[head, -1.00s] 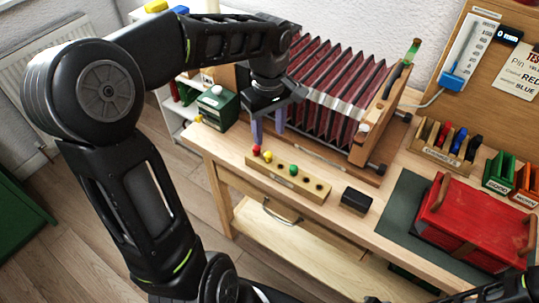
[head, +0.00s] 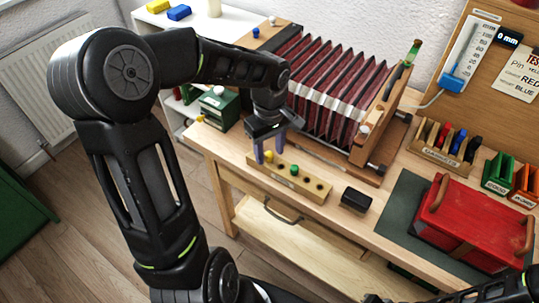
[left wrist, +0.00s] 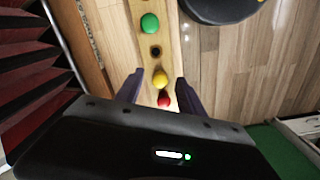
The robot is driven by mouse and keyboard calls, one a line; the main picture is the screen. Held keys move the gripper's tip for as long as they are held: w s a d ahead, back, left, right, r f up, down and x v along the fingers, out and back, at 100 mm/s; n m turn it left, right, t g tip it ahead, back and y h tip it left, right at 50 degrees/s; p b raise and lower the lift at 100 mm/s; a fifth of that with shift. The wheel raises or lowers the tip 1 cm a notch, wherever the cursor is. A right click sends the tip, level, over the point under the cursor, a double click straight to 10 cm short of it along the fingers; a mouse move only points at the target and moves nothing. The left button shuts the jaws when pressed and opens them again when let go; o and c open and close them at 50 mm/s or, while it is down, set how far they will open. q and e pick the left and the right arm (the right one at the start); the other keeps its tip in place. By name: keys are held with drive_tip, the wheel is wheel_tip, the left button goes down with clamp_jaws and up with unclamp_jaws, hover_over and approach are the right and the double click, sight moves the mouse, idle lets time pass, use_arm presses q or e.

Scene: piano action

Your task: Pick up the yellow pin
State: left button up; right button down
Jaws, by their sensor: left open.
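The yellow pin (head: 268,156) has a round head and stands in the wooden pin block (head: 316,195) on the bench. In the left wrist view the yellow pin (left wrist: 160,79) lies between the two fingers, with a gap on each side. My left gripper (head: 270,150) is open and empty, pointing down at the left end of the block. The red pin (left wrist: 164,100) also shows between the fingers, nearer the palm; a finger hides it in the head view. The green pin (head: 294,170) stands farther right. Part of my right arm shows at the lower right; its jaws are not clear.
The red bellows (head: 335,85) stand just behind the block. A small black block (head: 356,199) lies to its right. A red box (head: 475,220) sits on a dark mat (head: 400,203). The bench's front edge is close in front of the pin block.

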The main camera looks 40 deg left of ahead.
use_arm(q)
drive_tip(key=shift+c, duration=0.3)
clamp_jaws()
idle(0.6)
